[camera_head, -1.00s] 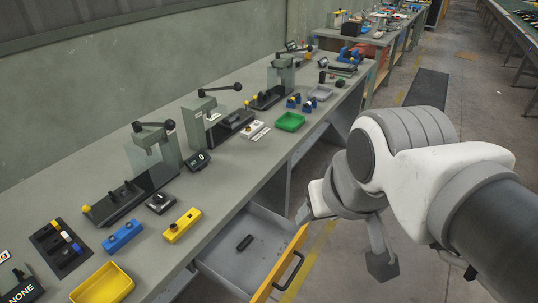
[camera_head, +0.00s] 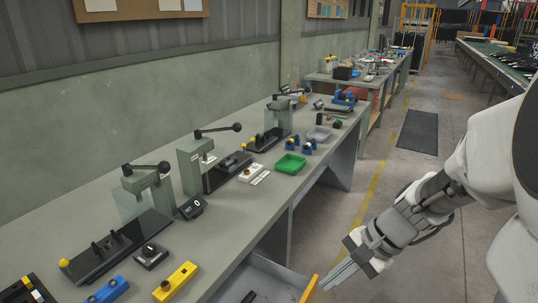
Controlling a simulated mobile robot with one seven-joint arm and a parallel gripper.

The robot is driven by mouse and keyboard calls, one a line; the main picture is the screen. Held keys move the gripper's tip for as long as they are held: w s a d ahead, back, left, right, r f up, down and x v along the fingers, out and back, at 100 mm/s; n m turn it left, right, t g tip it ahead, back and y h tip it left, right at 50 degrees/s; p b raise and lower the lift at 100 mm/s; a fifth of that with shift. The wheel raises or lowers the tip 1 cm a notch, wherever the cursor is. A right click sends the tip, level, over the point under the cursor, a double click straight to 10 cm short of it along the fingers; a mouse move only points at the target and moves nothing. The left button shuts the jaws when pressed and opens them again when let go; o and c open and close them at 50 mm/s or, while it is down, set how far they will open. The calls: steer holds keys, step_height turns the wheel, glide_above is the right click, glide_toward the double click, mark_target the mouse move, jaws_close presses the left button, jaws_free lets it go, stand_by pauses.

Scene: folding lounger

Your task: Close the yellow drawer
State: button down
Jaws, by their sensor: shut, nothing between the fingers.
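The yellow drawer is open under the near workbench. Its grey inside (camera_head: 270,282) and the top of its yellow front (camera_head: 310,292) show at the bottom edge of the head view; its handle is out of the picture. My gripper (camera_head: 328,284) is shut and empty. Its fingers point down and left, with the tips just right of the yellow front, on its outer side. I cannot tell whether they touch it.
A small black object (camera_head: 249,297) lies in the drawer. The workbench (camera_head: 225,235) holds presses, a green tray (camera_head: 290,164) and a yellow block (camera_head: 176,282). Open floor (camera_head: 400,180) lies right of the bench.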

mark_target(262, 257)
steer(key=w+d+f+m+t+y+b, duration=0.2)
steer(key=w+d+f+m+t, duration=0.3)
steer(key=d+f+m, duration=0.85)
steer(key=w+a+f+g+b, duration=0.1)
steer(key=w+a+f+b, duration=0.1)
steer(key=w+a+f, duration=0.5)
steer(key=shift+w+a+f, duration=0.15)
steer(key=shift+w+a, duration=0.05)
steer(key=shift+a, duration=0.8)
steer(key=w+a, duration=0.4)
steer(key=a, duration=0.1)
steer(key=w+a+b, duration=0.1)
steer(key=w+a, duration=0.3)
steer(key=a, duration=0.2)
steer(key=w+a+b, duration=0.1)
steer(key=w+a, duration=0.3)
steer(key=a, duration=0.2)
steer(key=shift+w+a, duration=0.1)
steer(key=shift+a, duration=0.15)
steer(key=shift+d, duration=0.25)
